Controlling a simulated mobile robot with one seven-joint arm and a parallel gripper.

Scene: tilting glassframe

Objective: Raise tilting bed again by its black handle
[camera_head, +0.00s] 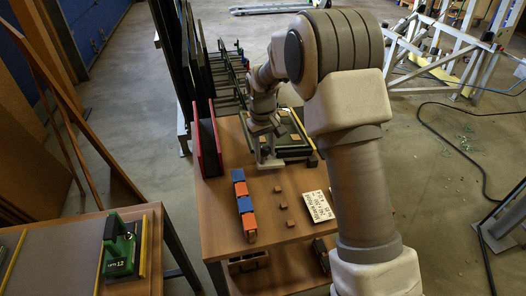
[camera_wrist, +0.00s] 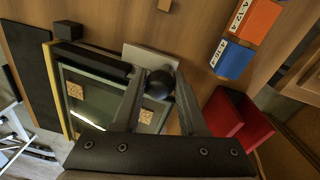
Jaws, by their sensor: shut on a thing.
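The tilting bed (camera_head: 296,152) is a dark-framed glass panel with small wooden squares on it, at the far end of the wooden table. In the wrist view its glass (camera_wrist: 97,112) fills the left middle. The black handle (camera_wrist: 160,84) shows as a round knob between my fingers. My gripper (camera_head: 266,158) is low over the table at the bed's left side; in the wrist view my gripper (camera_wrist: 160,82) is shut on the black handle. The bed looks low and near flat, but I cannot tell its exact tilt. My arm hides part of it in the head view.
Blue and orange blocks (camera_head: 244,204) stand in a row left of several small wooden cubes (camera_head: 283,206) and a white lettered board (camera_head: 318,206). A red-edged dark rack (camera_head: 208,148) stands left of my gripper. A green device (camera_head: 122,254) sits on another table.

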